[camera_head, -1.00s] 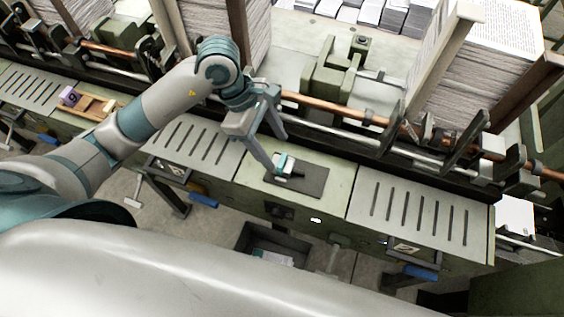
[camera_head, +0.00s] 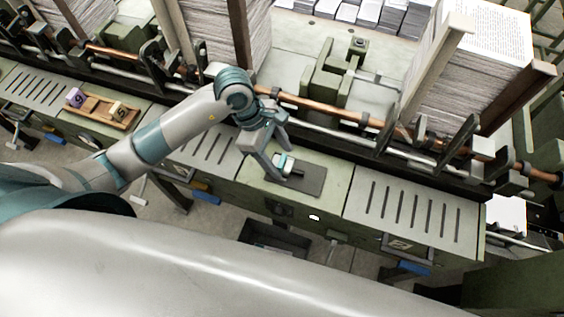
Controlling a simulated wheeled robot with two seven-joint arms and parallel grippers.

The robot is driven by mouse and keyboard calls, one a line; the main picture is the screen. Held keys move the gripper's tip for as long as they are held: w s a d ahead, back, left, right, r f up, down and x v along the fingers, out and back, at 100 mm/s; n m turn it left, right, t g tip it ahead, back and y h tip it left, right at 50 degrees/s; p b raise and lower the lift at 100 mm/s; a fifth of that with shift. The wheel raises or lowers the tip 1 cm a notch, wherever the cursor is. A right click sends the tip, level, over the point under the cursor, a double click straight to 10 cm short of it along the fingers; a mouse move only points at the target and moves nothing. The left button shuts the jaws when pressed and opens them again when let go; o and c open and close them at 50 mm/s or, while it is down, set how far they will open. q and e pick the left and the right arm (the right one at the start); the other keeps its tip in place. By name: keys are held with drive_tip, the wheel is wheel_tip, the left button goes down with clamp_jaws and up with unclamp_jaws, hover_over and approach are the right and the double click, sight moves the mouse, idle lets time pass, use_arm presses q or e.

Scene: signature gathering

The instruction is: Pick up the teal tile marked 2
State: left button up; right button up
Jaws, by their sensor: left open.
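The teal tile (camera_head: 286,166) lies on the dark mat (camera_head: 312,181) on the middle panel of the machine bench. Its upper face looks pale, and its mark is too small to read. My left gripper (camera_head: 284,165) reaches in from the left, pointing down over the mat. Its fingers are apart, one beside the tile's left side and the other behind it to the right. I cannot tell whether a finger touches the tile. My right gripper is not in view.
A wooden tray (camera_head: 97,108) at the left holds a purple tile (camera_head: 75,97) and a cream tile (camera_head: 118,109). A copper rod (camera_head: 320,109) and clamps run behind the mat. Tall paper stacks (camera_head: 478,75) stand at the back. A dark bin (camera_head: 272,238) sits below the front edge.

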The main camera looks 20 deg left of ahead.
use_arm(q)
drive_tip(key=c, duration=1.2)
drive_tip(key=shift+r, duration=0.1)
drive_tip(key=shift+r+b, duration=0.4)
drive_tip(key=shift+r, duration=0.05)
drive_tip(key=shift+r+b, duration=1.85)
drive_tip(key=shift+r, duration=2.6)
